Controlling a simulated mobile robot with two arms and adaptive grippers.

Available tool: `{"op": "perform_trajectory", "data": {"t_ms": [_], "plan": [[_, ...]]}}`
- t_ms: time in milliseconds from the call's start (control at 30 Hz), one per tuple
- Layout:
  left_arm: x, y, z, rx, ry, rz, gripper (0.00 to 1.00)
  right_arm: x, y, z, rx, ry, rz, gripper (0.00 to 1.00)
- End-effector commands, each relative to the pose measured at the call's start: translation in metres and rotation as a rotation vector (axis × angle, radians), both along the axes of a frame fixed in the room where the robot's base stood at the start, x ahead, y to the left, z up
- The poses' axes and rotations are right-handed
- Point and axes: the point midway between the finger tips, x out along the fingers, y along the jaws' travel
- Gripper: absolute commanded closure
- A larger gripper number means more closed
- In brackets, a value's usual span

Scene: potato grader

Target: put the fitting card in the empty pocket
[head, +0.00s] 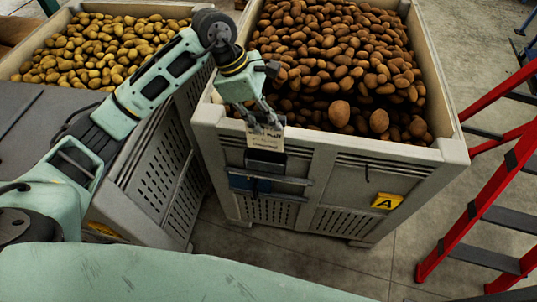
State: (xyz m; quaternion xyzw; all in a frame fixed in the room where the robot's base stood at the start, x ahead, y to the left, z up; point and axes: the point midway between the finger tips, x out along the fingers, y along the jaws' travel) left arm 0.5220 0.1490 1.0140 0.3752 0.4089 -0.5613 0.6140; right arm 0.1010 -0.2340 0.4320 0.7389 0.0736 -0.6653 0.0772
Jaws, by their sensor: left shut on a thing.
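My left gripper (263,112) is shut on a pale card (265,137) with dark writing, too small to read in full. It holds the card upright at the front wall of the large grey crate (215,116), just below the rim. Directly below the card is a dark pocket-like holder (265,163) on that wall. I cannot tell whether the card's lower edge is inside it or only in front of it. My right gripper is out of view.
The crate holds brown potatoes (335,50). A blue piece (250,184) and a yellow "A" label (387,201) are on its front. Another crate of yellowish potatoes (95,50) stands left. A red ladder (480,215) stands right; concrete floor lies between.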

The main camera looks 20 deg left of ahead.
Motion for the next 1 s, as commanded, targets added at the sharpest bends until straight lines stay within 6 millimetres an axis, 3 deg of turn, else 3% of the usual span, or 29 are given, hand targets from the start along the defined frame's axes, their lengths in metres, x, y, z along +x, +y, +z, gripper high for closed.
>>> {"op": "perform_trajectory", "data": {"t_ms": [100, 233, 700, 1000], "plan": [[-0.001, 0.000, -0.019, 0.001, 0.010, 0.012, 1.00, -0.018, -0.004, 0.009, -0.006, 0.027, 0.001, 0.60], [-0.001, 0.000, -0.042, 0.001, 0.009, 0.010, 1.00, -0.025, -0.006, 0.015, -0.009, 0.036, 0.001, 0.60], [-0.001, 0.000, -0.093, 0.000, 0.006, 0.009, 1.00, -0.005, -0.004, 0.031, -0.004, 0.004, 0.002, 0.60], [0.000, 0.000, -0.098, 0.002, 0.002, 0.008, 1.00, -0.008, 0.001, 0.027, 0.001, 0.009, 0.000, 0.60]]}}
